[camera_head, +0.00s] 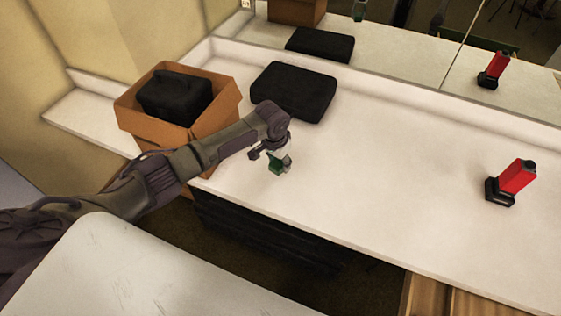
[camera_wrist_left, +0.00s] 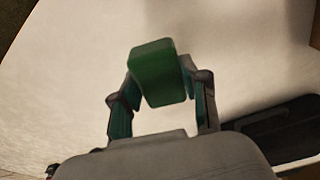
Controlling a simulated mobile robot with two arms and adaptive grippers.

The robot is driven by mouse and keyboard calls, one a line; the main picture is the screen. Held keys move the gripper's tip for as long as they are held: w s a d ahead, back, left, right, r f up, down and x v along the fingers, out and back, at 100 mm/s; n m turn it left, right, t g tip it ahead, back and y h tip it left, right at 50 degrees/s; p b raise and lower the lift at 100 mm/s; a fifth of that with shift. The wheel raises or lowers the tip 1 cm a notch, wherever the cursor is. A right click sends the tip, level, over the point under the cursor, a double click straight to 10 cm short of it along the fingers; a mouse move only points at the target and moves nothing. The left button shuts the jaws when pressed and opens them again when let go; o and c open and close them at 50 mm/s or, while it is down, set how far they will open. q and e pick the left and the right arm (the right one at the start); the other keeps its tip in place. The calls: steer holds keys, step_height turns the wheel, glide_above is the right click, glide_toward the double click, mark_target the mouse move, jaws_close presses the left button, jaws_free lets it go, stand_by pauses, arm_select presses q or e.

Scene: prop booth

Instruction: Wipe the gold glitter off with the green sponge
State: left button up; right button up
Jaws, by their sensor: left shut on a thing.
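The green sponge (camera_head: 276,165) is a small block at the end of my left arm, over the white counter (camera_head: 400,180) near its front edge. My left gripper (camera_head: 273,157) is shut on it. In the left wrist view the sponge (camera_wrist_left: 158,72) sits between the two fingers of the left gripper (camera_wrist_left: 160,88). I cannot tell whether the sponge touches the counter. No gold glitter can be made out on the counter in either view. My right gripper is not in view.
A cardboard box (camera_head: 221,103) holding a black item (camera_head: 174,97) stands at the left. A black case (camera_head: 293,91) lies behind my gripper. A red and black object (camera_head: 515,178) stands at the right. A mirror (camera_head: 400,40) runs along the back. The middle counter is clear.

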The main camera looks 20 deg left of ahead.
arm_select(q)
step_height(320, 180, up, 2)
steer(key=shift+a+p, duration=0.1)
steer(key=shift+p, duration=0.6)
steer(key=shift+r+p, duration=0.5)
